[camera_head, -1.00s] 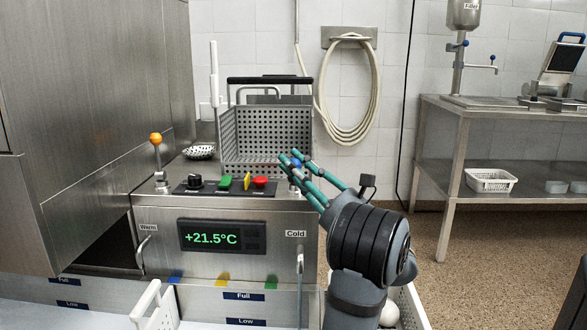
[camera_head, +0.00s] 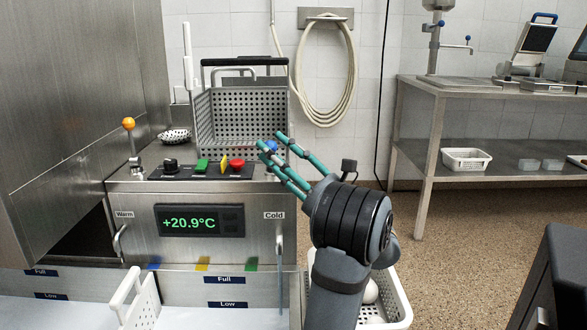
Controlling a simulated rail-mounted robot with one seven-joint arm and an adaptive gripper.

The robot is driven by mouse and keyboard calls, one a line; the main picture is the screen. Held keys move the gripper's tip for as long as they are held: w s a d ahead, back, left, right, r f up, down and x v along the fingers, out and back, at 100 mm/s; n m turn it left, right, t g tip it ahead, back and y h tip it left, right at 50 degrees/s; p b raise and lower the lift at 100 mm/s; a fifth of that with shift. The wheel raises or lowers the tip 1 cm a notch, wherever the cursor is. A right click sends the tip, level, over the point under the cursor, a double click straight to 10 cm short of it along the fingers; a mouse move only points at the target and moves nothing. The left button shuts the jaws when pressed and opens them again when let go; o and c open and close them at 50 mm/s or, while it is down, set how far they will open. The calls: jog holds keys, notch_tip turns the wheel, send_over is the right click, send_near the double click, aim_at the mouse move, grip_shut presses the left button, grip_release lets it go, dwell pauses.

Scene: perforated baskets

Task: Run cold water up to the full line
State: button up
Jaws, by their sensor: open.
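My gripper (camera_head: 271,140) is open, with its teal fingers at the blue knob (camera_head: 271,146) on the right end of the steel console. The fingers partly hide the knob and its lever; whether they touch is unclear. Below it, the cold spout (camera_head: 281,241) sits beside the Cold label (camera_head: 274,215), and a thin bluish streak runs down from it, looking like water. The display (camera_head: 189,220) reads +20.9°C. The Full mark (camera_head: 224,280) and Low mark (camera_head: 227,305) both show on the basin wall. The water surface is hard to make out.
An orange-knobbed lever (camera_head: 129,124) stands at the Warm side. A black dial, green button and red button (camera_head: 237,164) lie left of my fingers. A perforated basket (camera_head: 206,120) stands behind. A white basket (camera_head: 400,305) is below my arm.

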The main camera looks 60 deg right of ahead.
jog(key=v, duration=1)
jog(key=shift+s, duration=0.3)
jog(key=shift+f, duration=0.1)
dwell(6.6)
